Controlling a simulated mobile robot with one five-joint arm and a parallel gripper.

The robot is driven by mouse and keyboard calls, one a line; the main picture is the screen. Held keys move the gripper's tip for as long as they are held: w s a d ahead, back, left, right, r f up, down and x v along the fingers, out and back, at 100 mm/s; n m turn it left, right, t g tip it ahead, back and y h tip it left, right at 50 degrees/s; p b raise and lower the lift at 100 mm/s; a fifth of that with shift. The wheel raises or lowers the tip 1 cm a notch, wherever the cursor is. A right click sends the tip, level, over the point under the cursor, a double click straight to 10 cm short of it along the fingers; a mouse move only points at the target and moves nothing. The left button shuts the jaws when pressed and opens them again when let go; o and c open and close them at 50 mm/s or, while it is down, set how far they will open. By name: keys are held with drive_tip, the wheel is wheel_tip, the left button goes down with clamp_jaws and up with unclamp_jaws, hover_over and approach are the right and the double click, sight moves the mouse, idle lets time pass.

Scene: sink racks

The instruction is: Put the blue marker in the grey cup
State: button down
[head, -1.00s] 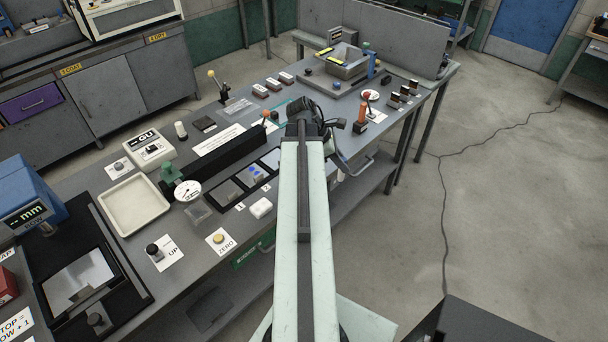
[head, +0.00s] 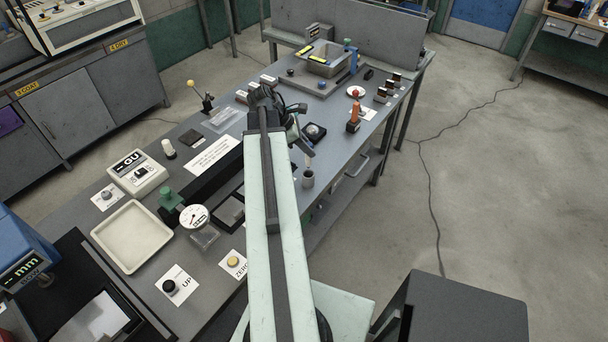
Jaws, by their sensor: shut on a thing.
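The grey cup (head: 308,180) is small and stands upright near the right-hand edge of the workbench, just right of my arm. My gripper (head: 300,137) is beyond the cup and a little higher in the picture, partly hidden by its own dark body. It is shut on a thin marker (head: 309,155), whose pale lower part slants down toward the cup. Little of the marker's blue shows. I cannot tell whether its lower end is above the cup's rim or behind it.
A black square with a round dial (head: 314,131) lies beyond the gripper. An orange-handled post (head: 354,117) stands further right. A grey bin (head: 327,60) is at the far end. A white tray (head: 132,236) and a dial gauge (head: 194,216) are at left.

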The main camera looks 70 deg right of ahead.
sight(308, 166)
wheel_tip(308, 166, down, 9)
drive_tip(key=b, duration=0.7)
drive_tip(key=shift+r, duration=0.3)
drive_tip(key=c, duration=1.7)
unclamp_jaws()
drive_tip(key=shift+f, duration=0.2)
drive_tip(key=o, duration=0.4)
drive_tip(key=p+v, duration=1)
drive_tip(key=v, duration=0.2)
drive_tip(key=shift+r, duration=0.25)
